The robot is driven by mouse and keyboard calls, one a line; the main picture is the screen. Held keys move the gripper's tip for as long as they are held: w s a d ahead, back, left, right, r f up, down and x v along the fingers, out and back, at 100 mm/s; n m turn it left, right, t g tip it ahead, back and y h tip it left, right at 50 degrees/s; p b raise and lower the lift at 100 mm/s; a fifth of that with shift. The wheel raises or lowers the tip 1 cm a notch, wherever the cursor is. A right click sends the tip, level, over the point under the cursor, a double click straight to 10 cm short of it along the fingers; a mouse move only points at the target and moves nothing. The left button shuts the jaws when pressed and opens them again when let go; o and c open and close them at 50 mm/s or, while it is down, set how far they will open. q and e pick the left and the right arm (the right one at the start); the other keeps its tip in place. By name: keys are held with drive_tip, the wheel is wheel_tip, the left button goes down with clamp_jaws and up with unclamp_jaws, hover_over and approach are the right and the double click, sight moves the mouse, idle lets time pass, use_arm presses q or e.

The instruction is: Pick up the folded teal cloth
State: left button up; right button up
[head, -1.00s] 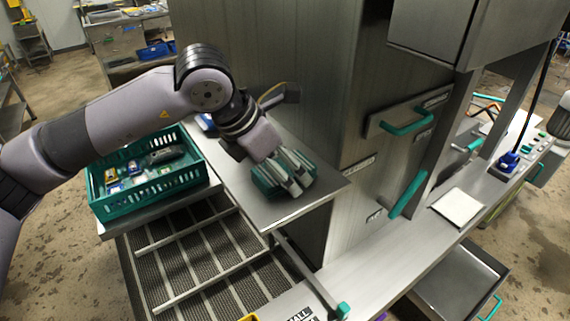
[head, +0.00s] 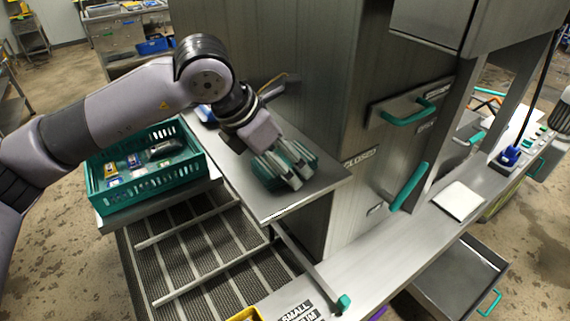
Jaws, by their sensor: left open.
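The folded teal cloth (head: 309,157) lies on the grey metal shelf beside the steel cabinet, partly hidden by my left gripper. My left gripper (head: 284,182) is over the cloth from the upper left, with its fingers apart and pointing down at it. I cannot tell whether the fingertips touch the cloth. My right gripper is not in view.
The metal shelf (head: 225,171) has a free front edge. A teal crate (head: 150,190) with small packets stands left of it. A slatted rack (head: 205,262) lies below. The steel cabinet (head: 300,70) rises close behind, with teal handles (head: 408,186) at right.

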use_arm(q)
drive_tip(key=shift+f, duration=0.1)
drive_tip(key=shift+c, duration=0.3)
drive_tip(key=shift+s+f, duration=0.1)
drive_tip(key=shift+s, duration=0.1)
drive_tip(key=c, duration=1.1)
